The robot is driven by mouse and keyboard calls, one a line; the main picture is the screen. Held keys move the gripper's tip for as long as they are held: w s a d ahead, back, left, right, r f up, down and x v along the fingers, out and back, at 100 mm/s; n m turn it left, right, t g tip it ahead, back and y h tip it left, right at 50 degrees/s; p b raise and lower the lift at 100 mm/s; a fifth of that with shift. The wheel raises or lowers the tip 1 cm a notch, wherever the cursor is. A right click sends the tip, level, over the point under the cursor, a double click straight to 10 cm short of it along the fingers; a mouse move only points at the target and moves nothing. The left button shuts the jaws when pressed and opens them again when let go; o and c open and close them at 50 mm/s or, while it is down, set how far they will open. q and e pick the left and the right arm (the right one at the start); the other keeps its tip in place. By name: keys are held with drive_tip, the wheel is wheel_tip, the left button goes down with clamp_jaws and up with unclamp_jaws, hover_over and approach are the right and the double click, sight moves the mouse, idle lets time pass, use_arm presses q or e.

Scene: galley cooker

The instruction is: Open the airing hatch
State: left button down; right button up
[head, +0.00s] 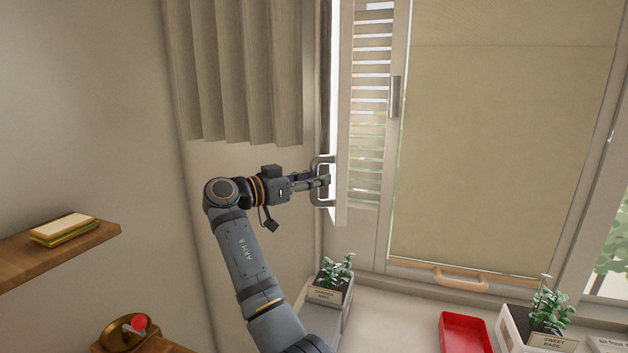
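The airing hatch (343,110) is a narrow pale panel with slats, left of the large window blind in the head view. A bright strip shows along its left edge, so it looks ajar. Its grey C-shaped handle (321,202) stands out on the left side, low on the panel. My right gripper (322,182) is at the middle of this handle, with its fingers close together across the bar. It appears shut on the handle, and the fingertips partly hide the bar. My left gripper is not in view.
A pleated curtain (235,75) hangs left of the hatch. Potted herbs (335,275) and (548,320) and a red tray (466,333) stand on the sill below. A wooden shelf (85,242) with a sandwich (64,229) is at left.

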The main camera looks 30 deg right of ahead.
drive_tip(key=a, duration=0.7)
drive_tip(key=shift+s+a, duration=0.25)
drive_tip(key=shift+a, duration=0.05)
